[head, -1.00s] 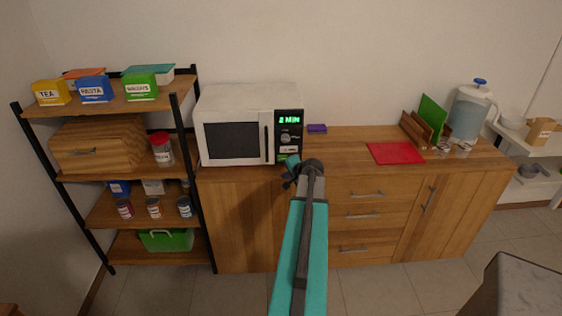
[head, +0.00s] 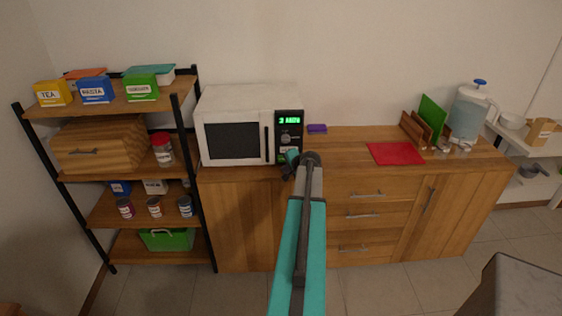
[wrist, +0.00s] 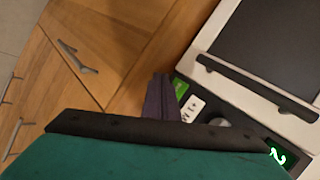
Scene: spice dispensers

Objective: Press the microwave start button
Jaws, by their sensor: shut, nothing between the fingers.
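The white microwave (head: 232,98) stands on the wooden cabinet, with its door shut. Its black control panel (head: 290,134) has a lit green display (head: 290,121) above a knob. In the wrist view I see a green button (wrist: 180,88), a white button (wrist: 193,107), the knob (wrist: 220,122) and part of the display (wrist: 278,156). My gripper (head: 290,160) is at the lower part of the panel.
The microwave's door handle (wrist: 255,87) sticks out near the panel. A purple box (head: 317,128) lies right of the microwave, and a red board (head: 395,153) lies further right. A shelf unit (head: 100,208) stands close on the left. The countertop between purple box and red board is clear.

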